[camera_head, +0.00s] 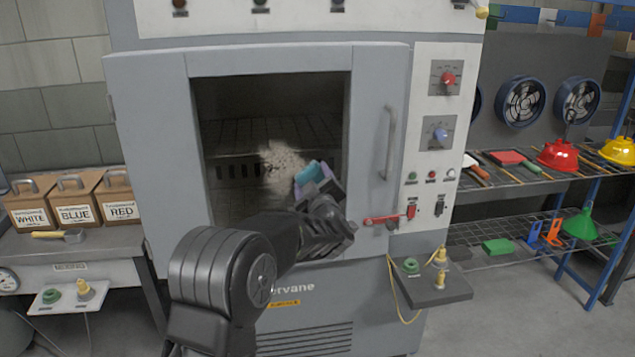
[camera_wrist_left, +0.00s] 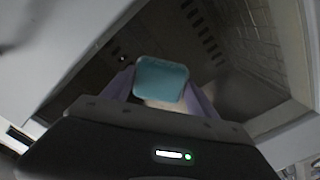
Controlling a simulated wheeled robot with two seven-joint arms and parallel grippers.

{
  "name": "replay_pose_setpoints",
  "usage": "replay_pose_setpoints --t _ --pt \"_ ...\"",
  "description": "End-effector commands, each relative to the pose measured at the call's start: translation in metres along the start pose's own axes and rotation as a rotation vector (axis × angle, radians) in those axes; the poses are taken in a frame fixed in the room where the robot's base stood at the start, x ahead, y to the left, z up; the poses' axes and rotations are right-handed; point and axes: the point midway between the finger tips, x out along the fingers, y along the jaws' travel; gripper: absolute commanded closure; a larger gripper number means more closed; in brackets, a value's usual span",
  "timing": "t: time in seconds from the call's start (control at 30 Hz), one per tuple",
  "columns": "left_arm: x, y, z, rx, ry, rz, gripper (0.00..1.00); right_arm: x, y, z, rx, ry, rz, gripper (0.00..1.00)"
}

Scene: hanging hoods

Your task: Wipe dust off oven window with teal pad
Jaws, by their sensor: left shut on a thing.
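The grey oven (camera_head: 377,122) stands in the middle of the head view with its door closed. Its dark window (camera_head: 240,110) carries a pale, speckled dust patch (camera_head: 281,165) right of its middle. My left gripper (camera_head: 318,186) is shut on the teal pad (camera_head: 309,174), at the lower right of the window. The pad is just right of the dust, and whether it touches the glass I cannot tell. In the left wrist view the teal pad (camera_wrist_left: 160,79) sits between the fingers, in front of the window. My right gripper is not in view.
A vertical door handle (camera_head: 389,142) and a red lever (camera_head: 383,219) lie right of the window. Labelled boxes (camera_head: 75,205) stand on the left bench. A small shelf (camera_head: 437,290) juts out at lower right. Racks with red and yellow hoods (camera_head: 558,155) stand farther right.

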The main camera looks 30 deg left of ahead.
Motion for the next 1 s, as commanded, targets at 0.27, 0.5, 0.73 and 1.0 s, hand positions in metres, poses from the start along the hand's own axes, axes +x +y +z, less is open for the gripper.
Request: replay_pose_setpoints --t 0.27,0.5,0.73,1.0 --pt "-0.001 -0.018 -0.013 0.0 0.002 -0.002 0.65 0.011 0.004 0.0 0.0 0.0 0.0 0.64" --pt "-0.001 -0.018 -0.013 0.0 0.0 -0.001 0.65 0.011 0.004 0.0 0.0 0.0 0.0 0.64" --pt "0.0 -0.022 -0.016 -0.001 0.001 -0.002 0.65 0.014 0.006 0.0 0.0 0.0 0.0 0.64" --pt "0.002 -0.041 -0.03 -0.001 0.002 -0.003 0.65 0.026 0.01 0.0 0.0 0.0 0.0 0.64"
